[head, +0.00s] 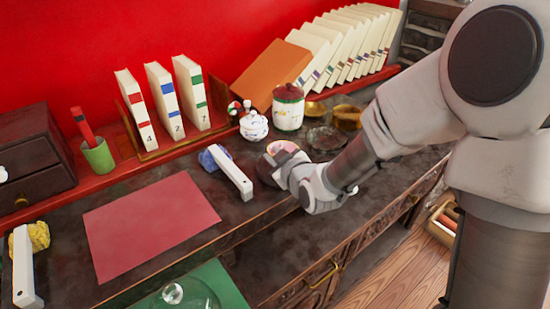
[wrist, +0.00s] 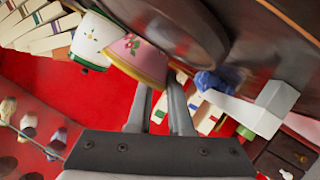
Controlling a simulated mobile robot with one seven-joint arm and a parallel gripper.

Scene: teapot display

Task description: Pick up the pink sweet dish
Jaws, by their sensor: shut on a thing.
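The pink sweet dish (head: 283,147) shows in the head view just beyond my gripper (head: 279,167), whose wrist partly hides it. In the wrist view the pink dish (wrist: 140,60), with a small flower pattern on its side, is at the fingertips of my gripper (wrist: 158,88). The fingers are shut on the dish at its edge. Whether the dish touches the counter cannot be told.
A glass dish (head: 325,138) is to the right. The pink mat (head: 150,222) is clear.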

